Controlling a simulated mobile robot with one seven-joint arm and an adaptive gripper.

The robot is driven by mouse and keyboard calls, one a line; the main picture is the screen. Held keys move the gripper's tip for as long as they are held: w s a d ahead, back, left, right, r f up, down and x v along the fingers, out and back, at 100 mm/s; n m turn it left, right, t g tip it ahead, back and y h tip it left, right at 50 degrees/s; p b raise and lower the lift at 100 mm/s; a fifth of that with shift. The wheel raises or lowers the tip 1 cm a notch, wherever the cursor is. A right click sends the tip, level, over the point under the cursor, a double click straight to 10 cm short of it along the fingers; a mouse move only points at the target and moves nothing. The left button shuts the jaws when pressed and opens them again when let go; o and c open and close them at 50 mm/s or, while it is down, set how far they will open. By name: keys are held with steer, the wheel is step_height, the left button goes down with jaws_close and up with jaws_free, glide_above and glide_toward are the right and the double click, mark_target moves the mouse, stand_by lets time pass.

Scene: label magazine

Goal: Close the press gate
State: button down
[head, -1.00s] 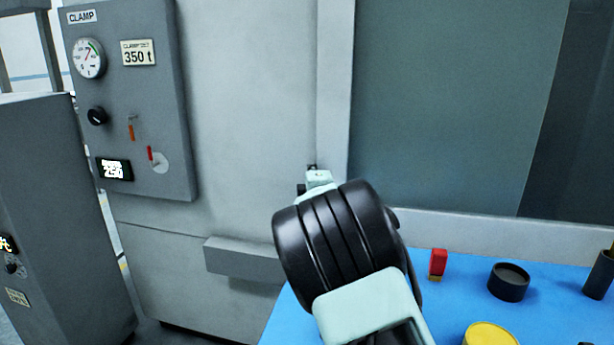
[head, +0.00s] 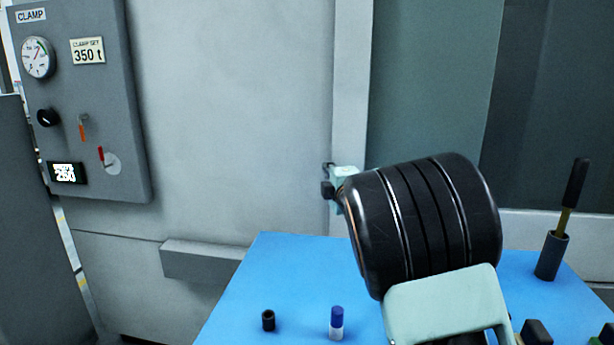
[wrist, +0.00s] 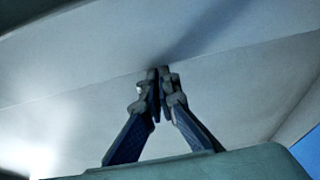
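The press gate (head: 235,110) is the broad pale grey panel in the head view, with a raised upright strip (head: 351,90) along its right edge. Right of the strip is a greenish surface (head: 435,80), then a dark area. My gripper (head: 326,188) is at the lower part of this edge, largely hidden behind my black wrist. In the wrist view, my fingers (wrist: 160,82) come together at the tips against or very near a pale surface. No object shows between them. Whether they touch the gate, or a handle on it, I cannot tell.
A blue table (head: 255,290) stands in front, under my arm. On it are a small black cylinder (head: 268,320), a blue-capped white marker (head: 336,322) and a dark cup (head: 552,256) with a tool. The clamp panel (head: 80,110) is at the left.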

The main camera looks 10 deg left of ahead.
steer(key=d+p, duration=0.1)
steer(key=d, duration=3.9)
steer(key=shift+w, duration=0.2)
steer(key=shift+a, duration=0.1)
